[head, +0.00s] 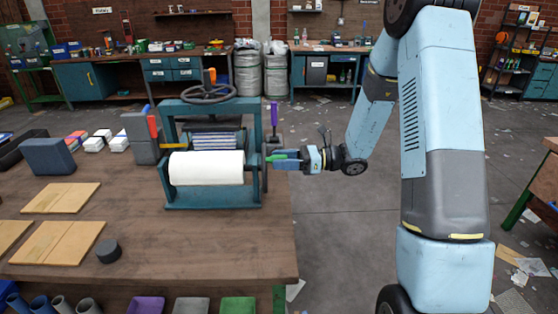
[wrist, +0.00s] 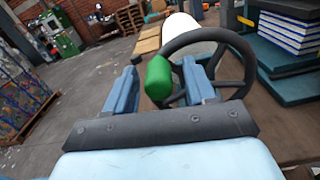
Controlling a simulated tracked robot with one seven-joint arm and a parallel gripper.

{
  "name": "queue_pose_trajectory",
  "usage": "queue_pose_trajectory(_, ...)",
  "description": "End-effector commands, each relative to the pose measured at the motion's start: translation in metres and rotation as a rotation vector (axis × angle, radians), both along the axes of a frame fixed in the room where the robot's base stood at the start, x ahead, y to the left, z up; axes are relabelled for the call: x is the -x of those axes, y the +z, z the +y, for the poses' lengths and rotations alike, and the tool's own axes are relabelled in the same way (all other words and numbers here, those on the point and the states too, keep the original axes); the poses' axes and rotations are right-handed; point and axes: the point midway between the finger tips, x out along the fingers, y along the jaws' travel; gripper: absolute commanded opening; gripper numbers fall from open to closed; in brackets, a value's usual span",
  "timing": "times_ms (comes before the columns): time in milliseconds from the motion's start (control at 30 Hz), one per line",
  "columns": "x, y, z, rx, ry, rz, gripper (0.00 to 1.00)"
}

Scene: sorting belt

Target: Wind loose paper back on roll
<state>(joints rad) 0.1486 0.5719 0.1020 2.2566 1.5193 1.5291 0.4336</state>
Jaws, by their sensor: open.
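A white paper roll (head: 206,168) lies across the teal press frame (head: 213,200) on the wooden table. No loose end of paper shows clearly. A dark handwheel with a green handle (head: 280,156) sits at the right side of the frame. In the wrist view the green handle (wrist: 158,78) stands out from the handwheel (wrist: 230,42), between the two blue fingers. My gripper (head: 303,158) reaches in from the right. In the wrist view my gripper (wrist: 165,88) is open, with a finger on each side of the handle. Whether either finger touches it I cannot tell.
A second handwheel (head: 208,94) tops the frame, and a purple-handled lever (head: 274,120) stands behind the green handle. Wooden boards (head: 60,198) and a dark disc (head: 108,251) lie on the table at left.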

Motion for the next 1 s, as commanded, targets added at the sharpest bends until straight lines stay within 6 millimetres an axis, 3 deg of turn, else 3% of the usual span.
queue_pose_trajectory(300,0.0001,0.0001,0.0024,0.000,0.001,0.000,0.55)
queue_pose_trajectory(867,-0.0002,0.0000,0.0023,0.000,0.000,0.000,0.01)
queue_pose_trajectory(1000,-0.0002,0.0000,0.0023,0.000,0.000,0.000,0.00)
